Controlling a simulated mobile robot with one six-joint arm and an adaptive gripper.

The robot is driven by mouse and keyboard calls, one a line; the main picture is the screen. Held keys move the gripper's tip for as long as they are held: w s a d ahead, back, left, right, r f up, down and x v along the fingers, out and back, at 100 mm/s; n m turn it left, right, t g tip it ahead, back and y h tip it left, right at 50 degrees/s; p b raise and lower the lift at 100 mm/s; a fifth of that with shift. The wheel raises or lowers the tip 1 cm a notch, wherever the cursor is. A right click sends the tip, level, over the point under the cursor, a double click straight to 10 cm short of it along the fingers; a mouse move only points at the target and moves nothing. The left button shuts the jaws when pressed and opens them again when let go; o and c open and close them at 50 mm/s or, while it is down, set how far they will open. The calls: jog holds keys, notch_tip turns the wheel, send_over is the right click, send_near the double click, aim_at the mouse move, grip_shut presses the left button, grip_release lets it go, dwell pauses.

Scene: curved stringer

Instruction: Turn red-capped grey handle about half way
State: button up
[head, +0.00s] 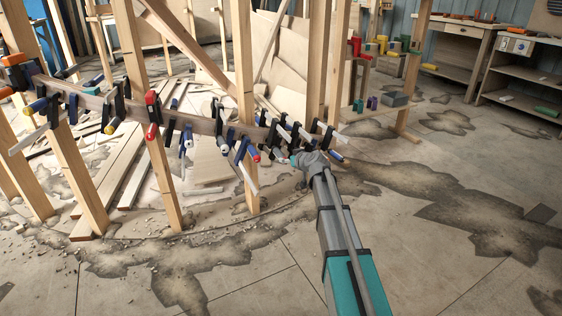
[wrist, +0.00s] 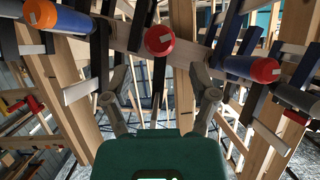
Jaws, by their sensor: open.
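In the wrist view a round red cap (wrist: 159,40) with a small pale mark faces me nearly end-on, at the top centre. The handle behind it is mostly hidden, so I cannot tell its colour. My gripper (wrist: 160,82) is open and empty. Its two fingers stand apart, left and right, below the central red cap and not visibly touching it. In the head view my gripper (head: 297,158) is among the clamps at the right end of the curved wooden stringer (head: 205,124), and its fingers are too small to make out.
Dark clamp bars and wooden posts (head: 245,90) crowd the space around my gripper. A shelf with coloured clamps (head: 395,98) stands behind at right. Open floor (head: 430,240) lies at right.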

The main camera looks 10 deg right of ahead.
aim_at(284, 157)
jog(key=shift+b+x, duration=0.95)
jog(key=shift+x, duration=2.2)
grip_shut()
